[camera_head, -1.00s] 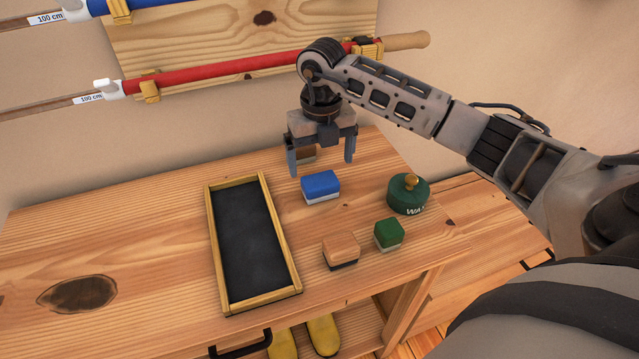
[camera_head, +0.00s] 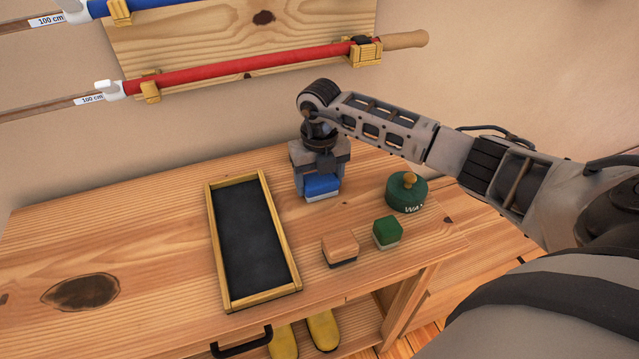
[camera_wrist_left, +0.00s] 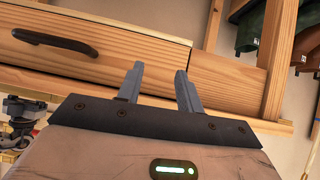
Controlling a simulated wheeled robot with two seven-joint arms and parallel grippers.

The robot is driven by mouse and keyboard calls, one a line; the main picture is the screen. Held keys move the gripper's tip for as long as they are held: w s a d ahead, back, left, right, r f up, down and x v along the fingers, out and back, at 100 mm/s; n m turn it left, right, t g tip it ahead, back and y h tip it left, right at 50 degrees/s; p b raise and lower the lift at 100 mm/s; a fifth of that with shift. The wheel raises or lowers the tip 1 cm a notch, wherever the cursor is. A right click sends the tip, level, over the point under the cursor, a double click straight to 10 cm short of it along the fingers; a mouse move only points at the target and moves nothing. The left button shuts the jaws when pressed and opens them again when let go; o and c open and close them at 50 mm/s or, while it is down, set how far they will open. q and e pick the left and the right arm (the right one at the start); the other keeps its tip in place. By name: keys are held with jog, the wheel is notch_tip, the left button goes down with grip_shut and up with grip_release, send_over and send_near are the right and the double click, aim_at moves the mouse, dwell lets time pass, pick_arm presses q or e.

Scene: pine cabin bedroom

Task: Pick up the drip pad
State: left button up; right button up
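The likely drip pad is a dark, flat rectangular pad (camera_head: 250,235) in a low light-wood frame on the wooden bench; nothing lies on it. My right gripper (camera_head: 321,188) is to the right of its far end, pointing down. Its fingers are on either side of a blue block with a pale base (camera_head: 322,187), which stands on the bench. Whether the fingers press on the block is hard to see. My left gripper (camera_wrist_left: 160,85) shows only in the left wrist view; its fingers are apart with nothing between them, before a wooden drawer front.
An orange-tan block (camera_head: 340,247), a green block (camera_head: 387,231) and a green round tin with a brass knob (camera_head: 406,192) stand on the bench's right part. The bench (camera_head: 130,240) is clear left of the frame. Red and blue poles hang on the wall behind.

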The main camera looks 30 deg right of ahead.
aim_at(319, 177)
jog(key=shift+c, duration=1.2)
jog(key=shift+r, duration=0.2)
jog(key=shift+w+r, duration=0.1)
jog(key=shift+r, duration=0.2)
notch_tip(319, 177, up, 2)
jog(key=shift+r, duration=0.1)
jog(key=s+a+r+b, duration=0.2)
jog(key=s+a+r, duration=0.2)
jog(key=a+r, duration=0.6)
jog(key=a, duration=0.3)
jog(key=shift+a, duration=0.25)
